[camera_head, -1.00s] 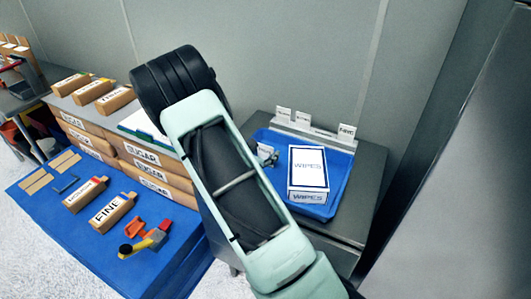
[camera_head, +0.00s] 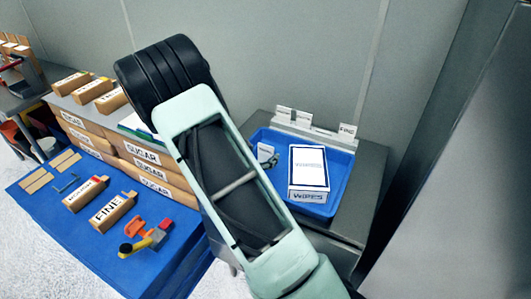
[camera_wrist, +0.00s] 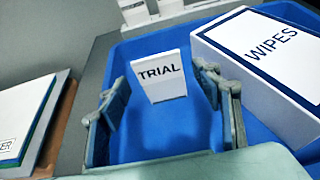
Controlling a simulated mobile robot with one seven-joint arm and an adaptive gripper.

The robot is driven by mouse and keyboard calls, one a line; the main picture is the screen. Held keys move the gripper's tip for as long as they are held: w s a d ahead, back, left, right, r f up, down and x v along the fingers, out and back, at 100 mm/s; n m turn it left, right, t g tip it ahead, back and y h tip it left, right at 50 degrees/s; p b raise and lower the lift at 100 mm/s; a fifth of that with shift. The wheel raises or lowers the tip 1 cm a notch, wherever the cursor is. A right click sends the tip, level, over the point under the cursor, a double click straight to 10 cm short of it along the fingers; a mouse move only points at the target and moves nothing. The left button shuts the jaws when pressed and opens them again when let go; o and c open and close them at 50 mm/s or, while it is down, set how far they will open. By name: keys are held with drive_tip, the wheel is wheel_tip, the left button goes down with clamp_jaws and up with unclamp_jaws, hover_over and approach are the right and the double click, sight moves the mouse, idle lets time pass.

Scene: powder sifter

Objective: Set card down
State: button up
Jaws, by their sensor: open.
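A white card (camera_wrist: 160,73) printed TRIAL stands roughly upright in the blue tray (camera_wrist: 125,141), near its back left part in the wrist view. My gripper (camera_wrist: 162,97) is open, with one finger on each side of the card. Gaps show between the card and both fingers. In the head view the card (camera_head: 264,152) is a small white shape in the tray (camera_head: 342,185), beside my gripper (camera_head: 269,161). My forearm hides the tray's left part there.
A white WIPES box (camera_head: 308,170) fills the tray's right side. Small label cards (camera_head: 303,120) stand on a holder behind the tray. Stacked SUGAR boxes (camera_head: 143,153) and a blue-covered table (camera_head: 55,210) are at left. A grey wall closes the back.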

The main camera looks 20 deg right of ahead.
drive_tip(key=v, duration=0.8)
drive_tip(key=shift+s, duration=0.2)
drive_tip(key=shift+a, duration=0.15)
